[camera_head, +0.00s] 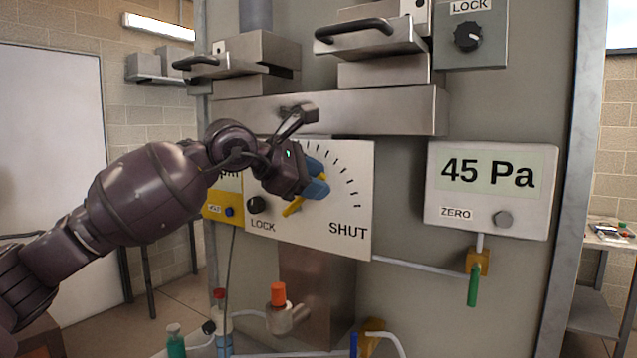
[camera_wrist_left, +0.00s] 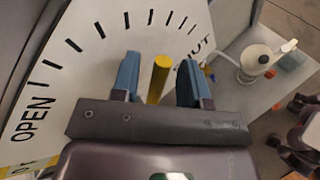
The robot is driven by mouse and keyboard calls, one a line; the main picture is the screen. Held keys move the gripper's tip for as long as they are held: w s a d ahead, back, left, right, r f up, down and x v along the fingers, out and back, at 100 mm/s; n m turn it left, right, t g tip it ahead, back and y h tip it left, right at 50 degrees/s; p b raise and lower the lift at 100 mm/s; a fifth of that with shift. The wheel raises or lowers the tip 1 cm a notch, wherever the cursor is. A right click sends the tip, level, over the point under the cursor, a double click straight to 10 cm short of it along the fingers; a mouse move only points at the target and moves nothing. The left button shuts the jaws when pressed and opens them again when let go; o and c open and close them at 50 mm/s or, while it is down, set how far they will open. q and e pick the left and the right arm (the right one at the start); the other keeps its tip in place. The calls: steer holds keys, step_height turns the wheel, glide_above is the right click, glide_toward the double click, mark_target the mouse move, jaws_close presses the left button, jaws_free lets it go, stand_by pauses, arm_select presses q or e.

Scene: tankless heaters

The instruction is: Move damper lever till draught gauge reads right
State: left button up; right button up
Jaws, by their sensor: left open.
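The draught gauge (camera_head: 490,205) is a white box on the right of the panel and its display reads 45 Pa. The white damper dial plate (camera_head: 345,190) has black tick marks, with SHUT at its lower right; OPEN shows in the left wrist view. The yellow damper lever (camera_head: 292,208) is partly hidden by my left gripper (camera_head: 316,178). In the left wrist view the lever (camera_wrist_left: 158,79) stands between the two blue fingers of the left gripper (camera_wrist_left: 157,78), with gaps on both sides. The gripper is open around it. My right gripper is not seen.
A black LOCK knob (camera_head: 257,205) sits just left of the lever. A yellow box (camera_head: 222,208) is partly behind my arm. A steel ledge (camera_head: 350,112) juts out above the dial. An orange-capped valve (camera_head: 279,300) and bottles stand below.

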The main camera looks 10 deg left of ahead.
arm_select(q)
steer(key=b+v, duration=0.1)
steer(key=v, duration=0.9)
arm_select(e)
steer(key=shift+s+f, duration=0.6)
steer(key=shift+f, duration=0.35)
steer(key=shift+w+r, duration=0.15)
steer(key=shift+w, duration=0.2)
